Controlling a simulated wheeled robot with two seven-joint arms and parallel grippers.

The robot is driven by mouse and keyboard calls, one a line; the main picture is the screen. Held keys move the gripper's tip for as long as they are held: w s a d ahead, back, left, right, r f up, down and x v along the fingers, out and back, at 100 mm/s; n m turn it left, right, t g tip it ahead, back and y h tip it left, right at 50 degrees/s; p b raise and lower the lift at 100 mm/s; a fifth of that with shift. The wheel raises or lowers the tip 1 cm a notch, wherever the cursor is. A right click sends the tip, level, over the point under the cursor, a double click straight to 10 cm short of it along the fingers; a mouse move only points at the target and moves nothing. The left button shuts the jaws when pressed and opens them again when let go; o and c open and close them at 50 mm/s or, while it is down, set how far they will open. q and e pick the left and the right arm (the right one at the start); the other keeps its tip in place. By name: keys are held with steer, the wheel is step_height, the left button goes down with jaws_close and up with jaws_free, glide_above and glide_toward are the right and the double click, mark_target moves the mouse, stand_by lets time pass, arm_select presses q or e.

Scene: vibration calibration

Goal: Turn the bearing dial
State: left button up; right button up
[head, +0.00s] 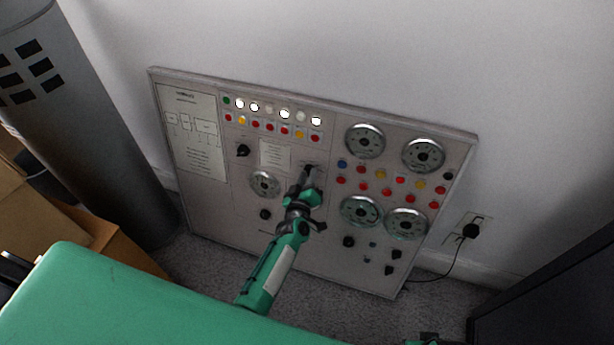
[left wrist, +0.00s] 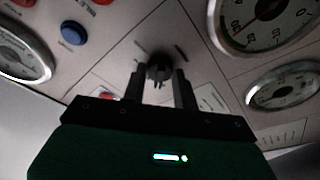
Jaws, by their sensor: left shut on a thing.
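The panel (head: 225,215) leans against the wall with dials, gauges, lamps and buttons on its face. A small black dial (left wrist: 159,66) sits between the fingertips in the left wrist view, with short dark marks printed beside it. My left gripper (left wrist: 160,88) is shut on this dial, one finger on each side. In the head view my left gripper (head: 309,173) reaches the middle of the panel and mostly hides the dial. The label by the dial is not readable, so I cannot confirm its name.
Round gauges (head: 365,141) and red, yellow and blue buttons (head: 388,193) lie right of the gripper. Another black knob (head: 243,150) is at the left. A grey cylinder (head: 85,130) and cardboard boxes (head: 45,215) stand left. A plug and cable (head: 470,231) are at the right.

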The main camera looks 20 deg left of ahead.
arm_select(q)
steer(key=shift+n, duration=0.5)
arm_select(e)
steer(key=shift+f, duration=0.3)
steer(key=shift+s+f, duration=0.1)
steer(key=shift+f, duration=0.05)
arm_select(q)
steer(key=o, duration=1)
steer(key=shift+c, duration=0.2)
steer(key=shift+s+d, duration=0.1)
steer(key=shift+s, duration=0.4)
steer(key=s+d+p, duration=0.1)
steer(key=s, duration=1.1)
steer(key=shift+s+d+r, duration=0.2)
steer(key=shift+s+r, duration=0.15)
steer(key=shift+r, duration=0.05)
arm_select(e)
steer(key=shift+f, duration=1)
